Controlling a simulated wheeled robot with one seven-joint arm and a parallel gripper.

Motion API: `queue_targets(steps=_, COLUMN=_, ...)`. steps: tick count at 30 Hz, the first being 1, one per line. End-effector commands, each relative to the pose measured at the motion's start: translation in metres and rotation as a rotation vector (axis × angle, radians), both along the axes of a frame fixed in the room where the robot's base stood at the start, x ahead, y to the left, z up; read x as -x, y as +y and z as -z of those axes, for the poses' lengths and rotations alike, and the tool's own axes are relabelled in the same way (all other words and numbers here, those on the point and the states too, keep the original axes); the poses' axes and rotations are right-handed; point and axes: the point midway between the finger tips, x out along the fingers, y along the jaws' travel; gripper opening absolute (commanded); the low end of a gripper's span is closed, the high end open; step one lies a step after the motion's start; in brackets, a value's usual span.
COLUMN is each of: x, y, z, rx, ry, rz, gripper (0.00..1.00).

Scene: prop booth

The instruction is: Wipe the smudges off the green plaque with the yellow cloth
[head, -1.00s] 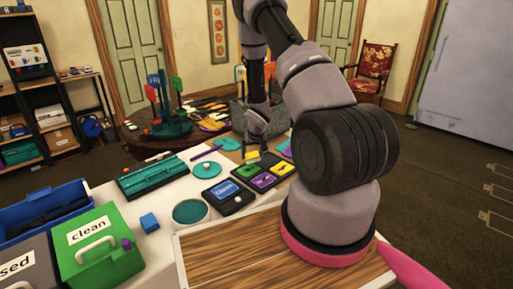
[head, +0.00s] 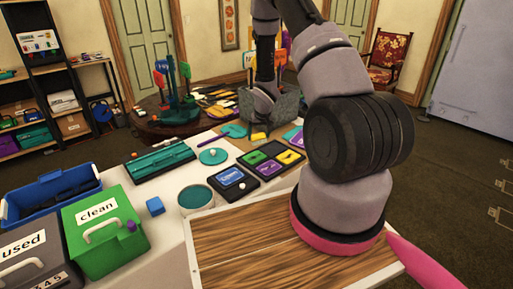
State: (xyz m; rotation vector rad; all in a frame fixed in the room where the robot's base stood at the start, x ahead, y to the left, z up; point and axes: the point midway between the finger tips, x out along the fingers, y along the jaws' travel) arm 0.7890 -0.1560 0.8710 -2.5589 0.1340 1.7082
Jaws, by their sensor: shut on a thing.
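The yellow cloth (head: 259,136) is small in the head view, just below the end of my gripper (head: 262,127) and behind the black board (head: 250,172). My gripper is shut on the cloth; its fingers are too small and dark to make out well. The board carries coloured panels. A green panel (head: 256,158), which looks like the green plaque, lies at its left, in front of the cloth. Purple and yellow marks show beside it. Smudges are too small to tell. The cloth seems apart from the green panel.
A blue-labelled black block (head: 230,178), a teal disc (head: 214,156), a teal tub (head: 196,198) and a blue cube (head: 155,206) stand left of the board. A green "clean" box (head: 105,232) and a grey "used" box (head: 32,258) are at front left. A grey bin (head: 283,105) stands behind.

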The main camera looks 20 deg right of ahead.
Motion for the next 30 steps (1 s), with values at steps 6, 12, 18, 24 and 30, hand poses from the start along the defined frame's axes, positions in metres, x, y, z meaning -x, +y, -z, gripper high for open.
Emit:
queue_targets(steps=6, x=0.0018, y=-0.0036, z=0.0024, rx=-0.053, ry=-0.006, rz=0.005, gripper=0.0)
queue_targets(steps=12, x=0.0026, y=-0.0051, z=0.0036, rx=-0.133, ry=-0.02, rz=0.005, gripper=0.0)
queue_targets(steps=18, x=0.0028, y=-0.005, z=0.0043, rx=-0.19, ry=-0.03, rz=0.002, gripper=0.0)
queue_targets(steps=24, x=0.0022, y=-0.0047, z=0.0032, rx=-0.212, ry=-0.037, rz=0.0, gripper=0.0)
queue_targets(steps=30, x=0.0022, y=-0.0045, z=0.0032, rx=-0.212, ry=-0.037, rz=0.0, gripper=0.0)
